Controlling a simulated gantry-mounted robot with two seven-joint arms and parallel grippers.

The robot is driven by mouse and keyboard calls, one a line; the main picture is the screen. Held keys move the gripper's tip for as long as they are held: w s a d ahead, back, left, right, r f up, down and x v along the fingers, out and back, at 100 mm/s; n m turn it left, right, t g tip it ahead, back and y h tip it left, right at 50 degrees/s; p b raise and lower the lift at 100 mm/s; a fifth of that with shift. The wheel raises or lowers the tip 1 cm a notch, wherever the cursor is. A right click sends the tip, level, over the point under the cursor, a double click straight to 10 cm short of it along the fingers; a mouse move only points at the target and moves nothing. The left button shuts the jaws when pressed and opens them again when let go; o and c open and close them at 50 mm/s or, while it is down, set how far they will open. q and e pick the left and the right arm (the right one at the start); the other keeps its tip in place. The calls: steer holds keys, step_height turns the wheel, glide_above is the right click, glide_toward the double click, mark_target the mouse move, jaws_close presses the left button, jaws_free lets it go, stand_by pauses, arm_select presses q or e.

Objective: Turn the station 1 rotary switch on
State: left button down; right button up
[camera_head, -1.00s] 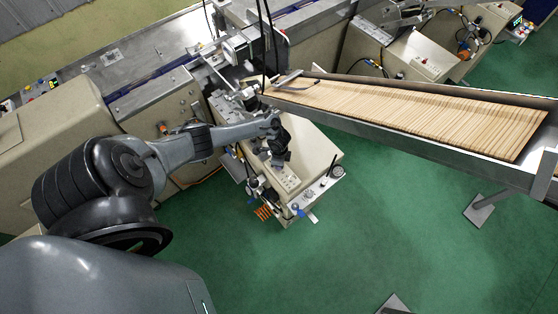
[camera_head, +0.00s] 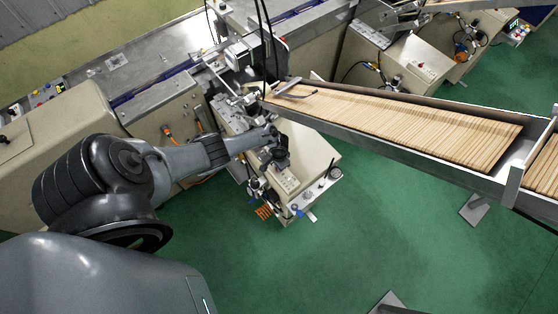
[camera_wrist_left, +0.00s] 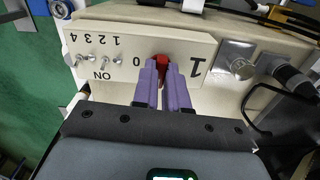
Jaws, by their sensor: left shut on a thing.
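The station 1 panel (camera_wrist_left: 190,45) is a cream plate seen upside down in the left wrist view, marked with a large "1", a "0", "ON" and "1 2 3 4". Its red rotary switch (camera_wrist_left: 158,60) sits between the "0" and the "1". My left gripper (camera_wrist_left: 162,72) has purple fingers shut on the red switch, which they partly cover. In the head view my left gripper (camera_head: 276,160) is over the panel top of the cream station cabinet (camera_head: 312,160). My right gripper is not in view.
Small toggle switches (camera_wrist_left: 104,60) sit left of the red switch in the wrist view, and silver fittings (camera_wrist_left: 238,55) sit to its right. A long tray of wooden sticks (camera_head: 400,122) extends right of the cabinet. Green floor (camera_head: 350,230) is open in front.

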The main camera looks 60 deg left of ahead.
arm_select(q)
steer(key=shift+n, duration=0.3)
steer(key=c, duration=1.2)
jaws_free()
steer(key=shift+o, duration=0.2)
step_height(320, 180, up, 11)
steer(key=p, duration=0.4)
steer(key=shift+p, duration=0.4)
steer(key=shift+f, duration=0.1)
